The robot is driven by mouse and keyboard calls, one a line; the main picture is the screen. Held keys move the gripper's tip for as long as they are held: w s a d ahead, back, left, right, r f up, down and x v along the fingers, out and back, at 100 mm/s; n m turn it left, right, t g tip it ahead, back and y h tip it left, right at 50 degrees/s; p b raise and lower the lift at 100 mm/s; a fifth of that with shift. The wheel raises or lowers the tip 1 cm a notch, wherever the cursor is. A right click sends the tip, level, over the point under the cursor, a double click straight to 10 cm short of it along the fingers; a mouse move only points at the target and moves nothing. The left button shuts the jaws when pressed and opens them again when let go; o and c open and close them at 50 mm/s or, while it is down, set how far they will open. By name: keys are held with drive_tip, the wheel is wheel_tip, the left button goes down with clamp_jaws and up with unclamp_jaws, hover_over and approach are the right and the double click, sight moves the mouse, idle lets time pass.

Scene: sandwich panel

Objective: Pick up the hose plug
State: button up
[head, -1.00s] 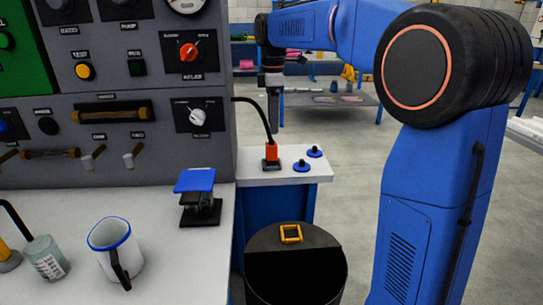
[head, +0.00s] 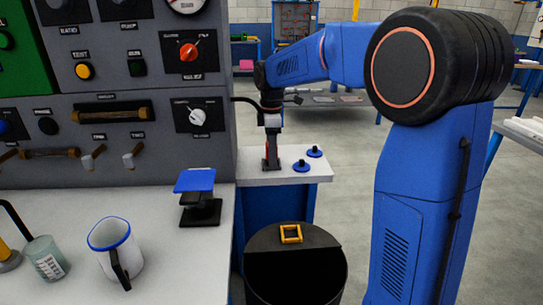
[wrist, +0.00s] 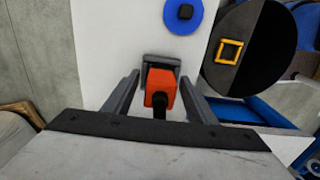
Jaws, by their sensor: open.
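The hose plug (wrist: 161,86) is an orange-red block with a black hose end, seated in a grey socket piece on a white side shelf. In the wrist view it stands between the two grey fingers of my gripper (wrist: 160,80). The fingers are open, with a gap on each side of the plug. In the head view my gripper (head: 271,158) points straight down over the plug's spot and hides most of the plug. The black hose runs to the grey panel behind my wrist.
Two blue knobbed discs (head: 302,166) sit on the white shelf (head: 322,172) just right of the plug. The grey control panel (head: 160,150) stands close on the left. A black bin (head: 325,238) with a yellow square ring (head: 291,233) is in front.

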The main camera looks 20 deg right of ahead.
drive_tip(key=shift+f, duration=0.25)
drive_tip(key=c, duration=1.2)
drive_tip(key=shift+r, duration=0.1)
